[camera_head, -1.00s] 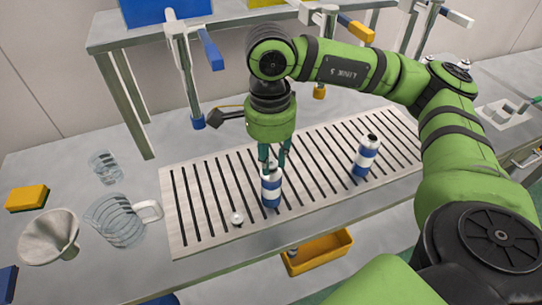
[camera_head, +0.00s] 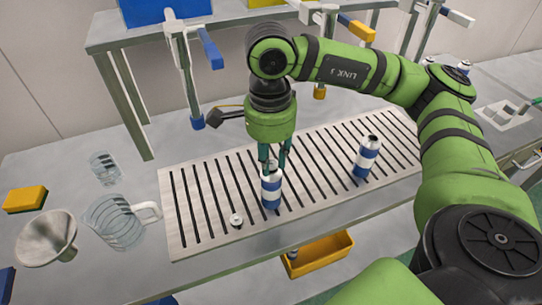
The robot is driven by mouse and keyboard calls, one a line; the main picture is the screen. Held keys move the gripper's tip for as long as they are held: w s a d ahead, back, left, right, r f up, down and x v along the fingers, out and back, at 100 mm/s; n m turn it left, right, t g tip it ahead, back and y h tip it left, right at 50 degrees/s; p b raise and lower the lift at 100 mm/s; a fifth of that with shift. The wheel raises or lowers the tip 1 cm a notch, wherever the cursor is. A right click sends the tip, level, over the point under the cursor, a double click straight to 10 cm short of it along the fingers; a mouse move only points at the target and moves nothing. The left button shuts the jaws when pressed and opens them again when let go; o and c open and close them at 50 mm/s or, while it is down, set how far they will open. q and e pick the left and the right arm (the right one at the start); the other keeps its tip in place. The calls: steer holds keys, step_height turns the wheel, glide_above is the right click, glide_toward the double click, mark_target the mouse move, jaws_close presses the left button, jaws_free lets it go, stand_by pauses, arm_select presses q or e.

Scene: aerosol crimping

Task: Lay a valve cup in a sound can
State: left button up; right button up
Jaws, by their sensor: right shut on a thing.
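My right gripper (camera_head: 273,170) points down over a blue-and-white can (camera_head: 271,190) standing upright on the slotted grate. It is shut on a small pale piece that looks like a valve cup (camera_head: 272,164), right at the can's mouth. The fingers hide much of it, and I cannot tell whether it touches the rim. Another valve cup (camera_head: 236,220) lies on the grate to the left. A second blue-and-white can (camera_head: 366,157) with a dark open top stands farther right. My left gripper is not in view.
The slotted grate (camera_head: 188,215) lies on the grey table. To its left are a clear jug (camera_head: 115,222), a clear beaker (camera_head: 104,167), a funnel (camera_head: 46,238) and a yellow sponge (camera_head: 25,199). A yellow bin (camera_head: 318,256) sits below the front edge. A raised shelf stands behind.

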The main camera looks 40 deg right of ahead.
mark_target(271, 161)
steer(key=shift+b, duration=0.3)
stand_by(0.4)
stand_by(0.3)
steer(key=o, duration=1.3)
steer(key=shift+r+p, duration=2.1)
steer(key=shift+r, duration=1.4)
